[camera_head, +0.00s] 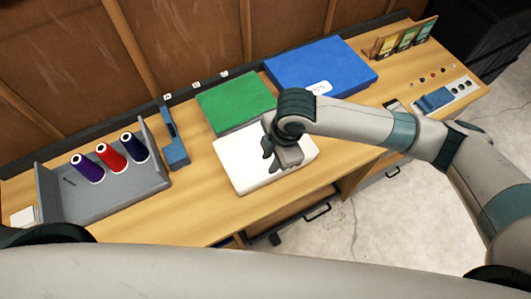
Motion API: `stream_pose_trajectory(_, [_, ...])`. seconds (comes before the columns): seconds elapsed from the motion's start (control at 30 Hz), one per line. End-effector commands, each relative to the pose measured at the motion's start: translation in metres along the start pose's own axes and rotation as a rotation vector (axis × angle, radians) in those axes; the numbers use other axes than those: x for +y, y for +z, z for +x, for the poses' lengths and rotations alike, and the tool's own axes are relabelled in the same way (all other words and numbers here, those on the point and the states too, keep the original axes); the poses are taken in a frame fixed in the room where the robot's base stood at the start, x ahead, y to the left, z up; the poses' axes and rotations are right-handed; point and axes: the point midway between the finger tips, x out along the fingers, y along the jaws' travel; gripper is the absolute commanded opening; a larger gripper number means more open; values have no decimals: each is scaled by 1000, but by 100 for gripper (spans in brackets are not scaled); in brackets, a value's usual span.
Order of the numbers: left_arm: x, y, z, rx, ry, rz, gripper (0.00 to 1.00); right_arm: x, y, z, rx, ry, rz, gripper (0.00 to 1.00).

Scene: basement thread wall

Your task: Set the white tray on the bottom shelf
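A flat white tray (240,167) lies on the wooden bench top, in front of a green block-like box. My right gripper (269,154) is over the right half of the tray, with its dark fingers at or just above the tray's surface. Whether the fingers touch it, and how far apart they are, I cannot tell. My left gripper is not in view; a large pale arm link of mine crosses the bottom of the picture. I cannot make out a bottom shelf for certain.
A green box (236,100) and a blue box (322,66) stand behind the tray. A grey holder (110,205) with purple, red and navy thread spools is at left. A blue tool (174,145) stands beside it. A drawer front with a dark handle (317,212) shows below the bench edge.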

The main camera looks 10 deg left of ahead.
Motion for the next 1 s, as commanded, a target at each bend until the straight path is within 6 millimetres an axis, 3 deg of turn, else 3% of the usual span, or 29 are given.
stream_pose_trajectory(0.1, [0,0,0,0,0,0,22,4,25,-3,-70,-33,-48,25])
stream_pose_trajectory(0.3, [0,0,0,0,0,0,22,4,47,-6,-125,-69,-84,25])
stream_pose_trajectory(0.77, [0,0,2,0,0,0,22,3,49,-4,-130,-73,-87,25])
stream_pose_trajectory(1.0, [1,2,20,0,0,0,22,2,51,13,-129,-73,-87,25])
